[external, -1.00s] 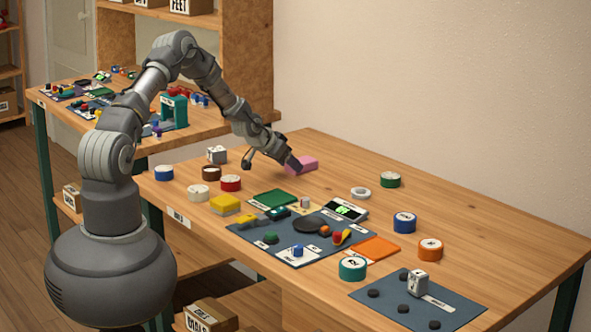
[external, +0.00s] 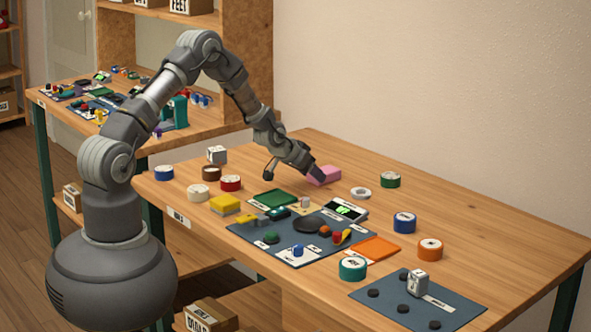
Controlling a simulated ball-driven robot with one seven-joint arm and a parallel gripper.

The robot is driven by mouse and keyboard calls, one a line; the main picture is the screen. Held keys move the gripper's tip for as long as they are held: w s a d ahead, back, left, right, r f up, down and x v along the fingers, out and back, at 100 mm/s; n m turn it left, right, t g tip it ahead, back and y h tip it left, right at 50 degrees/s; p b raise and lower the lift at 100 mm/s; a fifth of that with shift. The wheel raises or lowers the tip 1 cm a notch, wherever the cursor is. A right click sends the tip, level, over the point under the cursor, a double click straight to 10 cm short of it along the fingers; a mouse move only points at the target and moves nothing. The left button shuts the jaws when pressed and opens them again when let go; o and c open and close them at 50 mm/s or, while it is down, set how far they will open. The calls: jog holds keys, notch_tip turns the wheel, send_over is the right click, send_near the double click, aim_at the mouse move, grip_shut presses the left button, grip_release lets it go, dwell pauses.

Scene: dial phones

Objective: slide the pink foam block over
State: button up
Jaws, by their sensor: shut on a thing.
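The pink foam block (external: 325,174) lies on the wooden table toward its back edge, behind the small white ring. My gripper (external: 316,176) is low at the block's left end, with its fingers shut on it. The fingertips are partly hidden against the block. The block looks level and at table height; I cannot tell whether it touches the table.
A white ring (external: 360,193) and a green tape roll (external: 390,180) stand to the right of the block. A green tray (external: 273,198) and a device with a green screen (external: 345,210) lie in front. The table behind the block is clear.

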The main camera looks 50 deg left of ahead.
jog(key=shift+d, duration=0.1)
jog(key=o, duration=1.1)
jog(key=p+v, duration=0.2)
jog(key=v, duration=0.5)
jog(key=shift+r+p, duration=0.15)
jog(key=shift+p, duration=0.15)
jog(key=shift+s+r, duration=0.1)
jog(key=shift+s, duration=0.2)
jog(key=shift+r, duration=0.1)
